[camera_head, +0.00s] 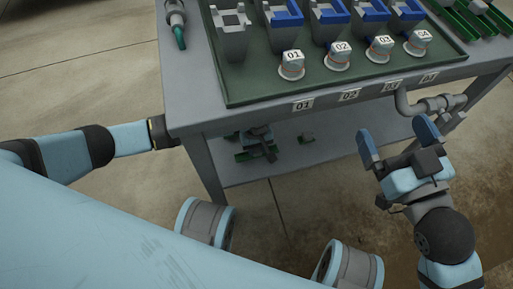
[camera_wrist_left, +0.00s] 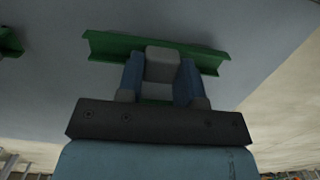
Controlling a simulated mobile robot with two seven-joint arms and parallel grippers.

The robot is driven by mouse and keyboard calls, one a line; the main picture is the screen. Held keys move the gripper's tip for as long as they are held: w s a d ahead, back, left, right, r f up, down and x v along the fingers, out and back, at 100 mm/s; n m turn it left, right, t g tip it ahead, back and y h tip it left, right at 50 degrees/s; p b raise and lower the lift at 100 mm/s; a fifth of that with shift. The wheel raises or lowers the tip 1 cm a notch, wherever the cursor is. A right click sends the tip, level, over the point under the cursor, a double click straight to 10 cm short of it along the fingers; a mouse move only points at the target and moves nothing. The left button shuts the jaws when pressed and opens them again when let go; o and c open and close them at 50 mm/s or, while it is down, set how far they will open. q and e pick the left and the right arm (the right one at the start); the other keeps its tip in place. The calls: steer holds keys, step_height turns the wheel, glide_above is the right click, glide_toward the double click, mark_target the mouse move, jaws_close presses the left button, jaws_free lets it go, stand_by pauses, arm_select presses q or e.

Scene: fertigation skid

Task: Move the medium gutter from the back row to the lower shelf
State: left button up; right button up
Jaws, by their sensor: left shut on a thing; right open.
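A green gutter (camera_wrist_left: 103,46) with a grey block on its middle is in the left wrist view, at the grey lower shelf (camera_wrist_left: 40,80). My left gripper (camera_wrist_left: 160,75) is shut on that block, one blue finger on each side. In the head view the gutter and gripper show small and dark under the tabletop, and the lower shelf (camera_head: 335,140) is partly hidden. I cannot tell whether the gutter touches the shelf or hovers just above it. My right gripper (camera_head: 397,138) is open and empty in front of the table, at the right.
Another green piece (camera_wrist_left: 9,42) lies on the shelf to the left. More green gutters (camera_head: 475,15) are at the tabletop's back right. A dark tray (camera_head: 262,82) carries several cups and numbered caps. A pipe with a valve (camera_head: 437,103) juts out near my right gripper.

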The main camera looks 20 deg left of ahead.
arm_select(q)
steer(key=o, duration=0.9)
steer(key=shift+o, duration=0.2)
arm_select(e)
steer(key=shift+r, duration=0.1)
arm_select(q)
steer(key=shift+r, duration=0.25)
steer(key=r, duration=0.1)
steer(key=r+p, duration=0.1)
steer(key=r, duration=0.1)
steer(key=r+p, duration=0.1)
steer(key=shift+w+a+r, duration=0.1)
steer(key=shift+w+r, duration=0.15)
steer(key=shift+r, duration=0.05)
step_height(320, 180, up, 7)
steer(key=p, duration=0.2)
steer(key=shift+w+a+p, duration=0.15)
steer(key=shift+w+p, duration=0.05)
steer(key=shift+p, duration=0.15)
arm_select(e)
steer(key=s+m+g, duration=0.1)
steer(key=s+a+f+m, duration=0.1)
steer(key=m, duration=0.1)
steer(key=shift+s+a+g+h, duration=0.25)
steer(key=shift+a+g+h, duration=0.05)
steer(key=shift+g+h, duration=0.1)
